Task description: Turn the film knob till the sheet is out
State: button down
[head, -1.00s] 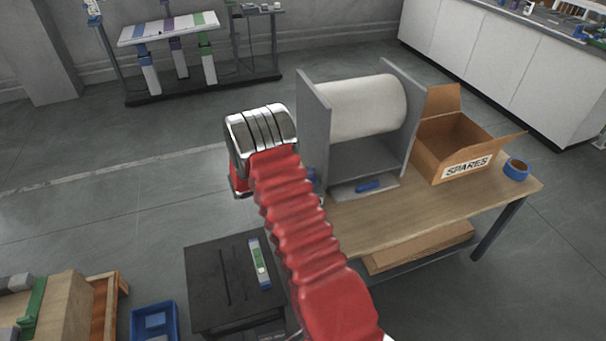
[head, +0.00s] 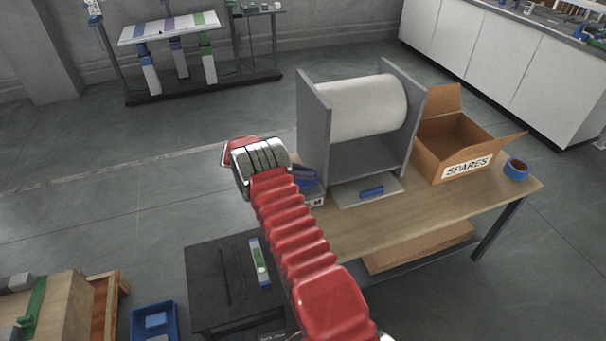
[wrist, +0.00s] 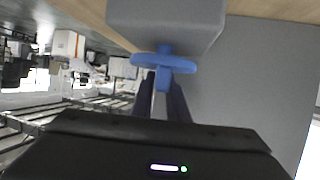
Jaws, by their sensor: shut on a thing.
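The film stand is a grey frame with a white film roll (head: 365,107) between two side plates (head: 315,130). The blue film knob (head: 306,178) is on the left side of the stand, partly hidden behind my arm. In the wrist view the knob (wrist: 164,62) shows as a blue cross with wings on a grey housing (wrist: 170,22). My gripper (wrist: 162,85) has its dark fingers shut around the knob's lower wing. In the head view the fingers are hidden by my wrist. I see no loose sheet hanging from the roll.
A grey plate with a blue bar (head: 371,192) lies before the roll. An open SPARES box (head: 455,150) and blue tape (head: 516,168) stand to the right on the wooden table (head: 440,215). A black stand (head: 215,285) is at lower left.

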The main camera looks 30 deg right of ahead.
jog(key=shift+w+r+m+g+y, duration=0.1)
jog(key=shift+m+g+y, duration=0.35)
jog(key=shift+m+g, duration=0.25)
jog(key=shift+w+r+m+g+y, duration=0.1)
jog(key=shift+m+g+y, duration=0.4)
jog(key=shift+m, duration=0.3)
jog(key=c, duration=1.9)
grip_release()
jog(key=shift+f, duration=0.1)
jog(key=shift+c, duration=0.2)
jog(key=shift+o, duration=1.1)
jog(key=shift+s, duration=0.1)
